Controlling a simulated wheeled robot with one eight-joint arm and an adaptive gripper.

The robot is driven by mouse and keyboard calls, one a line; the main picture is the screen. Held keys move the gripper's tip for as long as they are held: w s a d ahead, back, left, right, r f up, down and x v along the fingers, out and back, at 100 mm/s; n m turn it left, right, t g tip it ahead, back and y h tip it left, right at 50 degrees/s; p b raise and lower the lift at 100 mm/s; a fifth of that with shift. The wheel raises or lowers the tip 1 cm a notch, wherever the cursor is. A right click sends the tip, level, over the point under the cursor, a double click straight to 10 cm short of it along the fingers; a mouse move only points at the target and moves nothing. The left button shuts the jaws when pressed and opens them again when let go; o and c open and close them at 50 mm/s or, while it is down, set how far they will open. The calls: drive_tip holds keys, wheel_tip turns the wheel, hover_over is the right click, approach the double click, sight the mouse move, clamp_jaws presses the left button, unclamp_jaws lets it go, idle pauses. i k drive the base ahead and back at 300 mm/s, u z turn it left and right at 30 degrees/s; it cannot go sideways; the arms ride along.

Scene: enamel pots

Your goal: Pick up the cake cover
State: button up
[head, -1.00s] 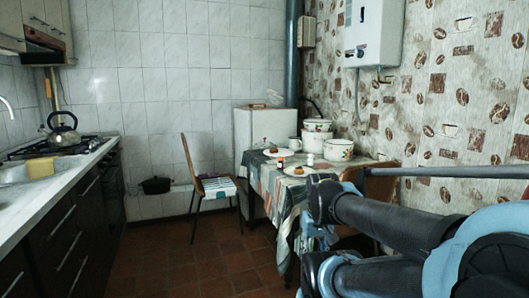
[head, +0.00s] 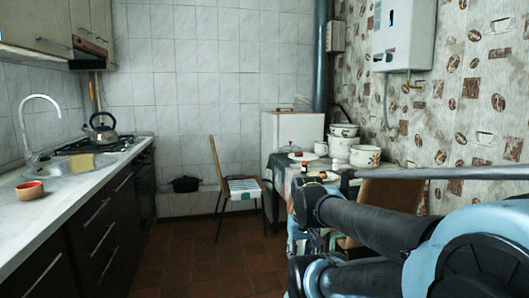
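I cannot make out a cake cover for certain. A small pale, clear-looking thing (head: 301,103) with a brownish part lies on top of the white fridge (head: 292,130) at the back; it is too small to identify. The table (head: 282,163) stands to the right of centre, partly hidden behind my dark arm links. On it are white enamel pots (head: 364,156), a white mug (head: 321,148) and plates with food (head: 301,156). My arm fills the lower right; I cannot make out my gripper or its fingers.
A chair (head: 240,187) stands left of the table, and another brown chair (head: 385,209) is behind my arm. The left counter (head: 60,205) holds a red bowl (head: 30,190), sink and kettle (head: 100,127). The floor (head: 200,260) between is clear.

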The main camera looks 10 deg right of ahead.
sight(283, 151)
drive_tip(key=u, duration=0.5)
drive_tip(key=i, duration=1.05)
drive_tip(key=u, duration=0.35)
drive_tip(key=i, duration=1.15)
drive_tip(key=z, duration=0.85)
drive_tip(key=i, duration=0.75)
drive_tip(key=z, duration=0.7)
drive_tip(key=i, duration=0.3)
drive_tip(key=z, duration=0.25)
